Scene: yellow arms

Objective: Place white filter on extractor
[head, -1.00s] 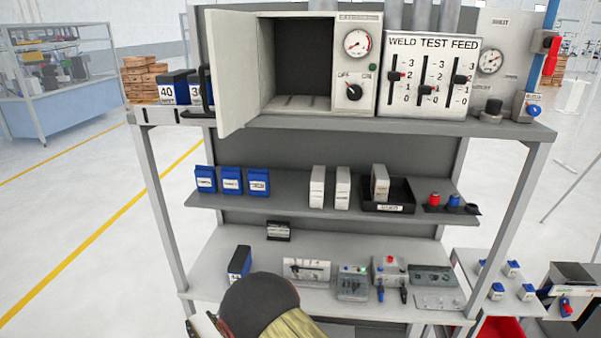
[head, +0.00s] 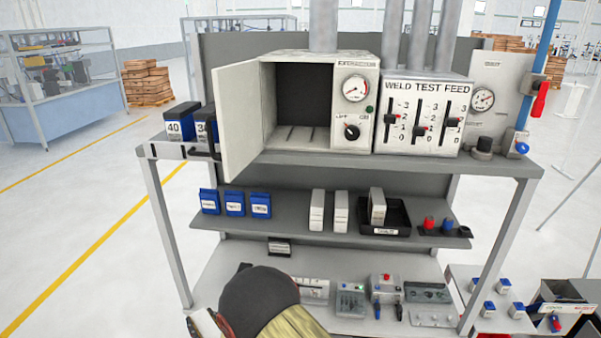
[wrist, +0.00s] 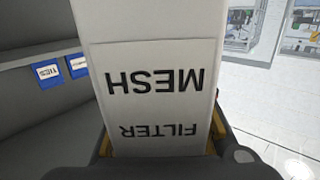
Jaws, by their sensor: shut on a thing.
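A white box lettered MESH FILTER (wrist: 155,55) fills the middle of the wrist view, its lettering upside down. My gripper (wrist: 158,148) is shut on it, with a yellow finger at each side. A pale cabinet (head: 368,125) with a gauge and an off/on knob, probably the extractor, stands on the top shelf. Its door (head: 240,120) is swung open to the left and its dark inside looks empty.
Other white upright boxes (head: 317,210) stand on the middle shelf, one in a black tray (head: 386,231). Blue packets (head: 235,203) stand at left. A WELD TEST FEED panel (head: 421,115) is right of the cabinet. Blue boxes (head: 181,123) stand beside the door.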

